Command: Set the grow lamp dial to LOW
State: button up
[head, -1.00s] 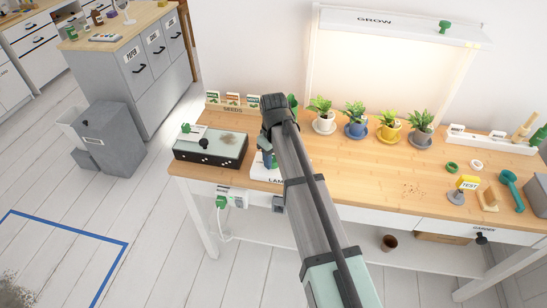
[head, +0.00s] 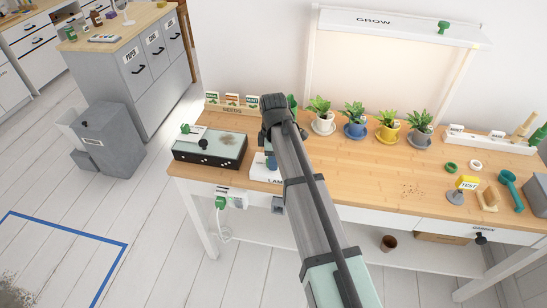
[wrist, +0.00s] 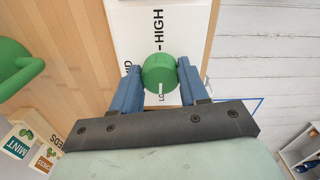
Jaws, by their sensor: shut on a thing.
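The green dial (wrist: 159,73) sits on a white panel (wrist: 185,20) printed HIGH at the top, a partly covered word ending in D at the left, and LO at the bottom, its rest hidden by my gripper. The dial's white mark points down at the LO print. My gripper (wrist: 160,78) has its blue fingers shut on the dial, one on each side. In the head view my arm hides the dial; the white lamp box (head: 262,171) and a blue finger show beside it. The GROW lamp (head: 400,25) glows dimly over the desk.
A black-sided box (head: 210,148) stands left of the lamp box. Seed packets (head: 232,101) stand behind, and several potted plants (head: 355,118) stand to the right. A green handle (wrist: 18,68) shows at the left of the wrist view. The desk's middle is mostly clear.

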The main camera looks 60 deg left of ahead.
jog(key=shift+n, duration=0.3)
dwell(0.4)
jog(key=o, duration=1.1)
jog(key=shift+c, duration=0.2)
jog(key=shift+r, duration=0.1)
notch_tip(320, 180, up, 14)
jog(key=shift+f, duration=0.2)
